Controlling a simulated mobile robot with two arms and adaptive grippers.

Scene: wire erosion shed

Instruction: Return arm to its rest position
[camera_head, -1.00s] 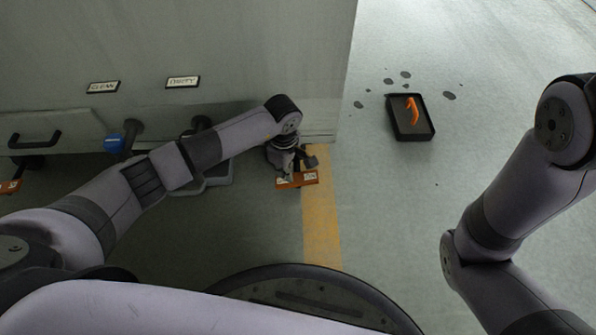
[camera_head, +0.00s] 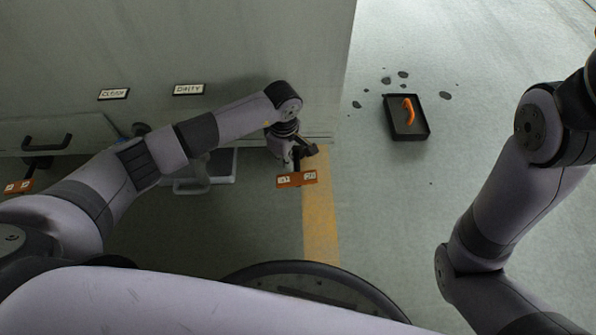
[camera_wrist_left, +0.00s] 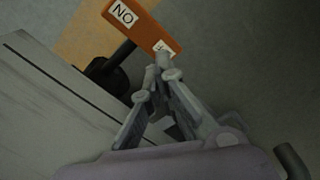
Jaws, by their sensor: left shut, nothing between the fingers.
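My left arm reaches in from the left in the head view. Its gripper (camera_head: 300,157) hangs over the floor near the front corner of the grey cabinet, just above an orange sign plate (camera_head: 297,180). In the left wrist view the fingers of my left gripper (camera_wrist_left: 158,75) are closed together and hold nothing. The orange plate (camera_wrist_left: 140,22) with white labels, one reading "NO", lies just beyond the fingertips on a dark post. I cannot tell from these views whether they touch. My right arm is at the right of the head view; its gripper is out of the picture.
The grey cabinet (camera_head: 230,50) with "CLEAN" (camera_head: 114,94) and "DIRTY" (camera_head: 189,89) labels fills the upper left. A black tray (camera_head: 408,133) with an orange object (camera_head: 408,110) lies on the floor, dark spots beside it. A yellow stripe (camera_head: 320,220) marks the floor.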

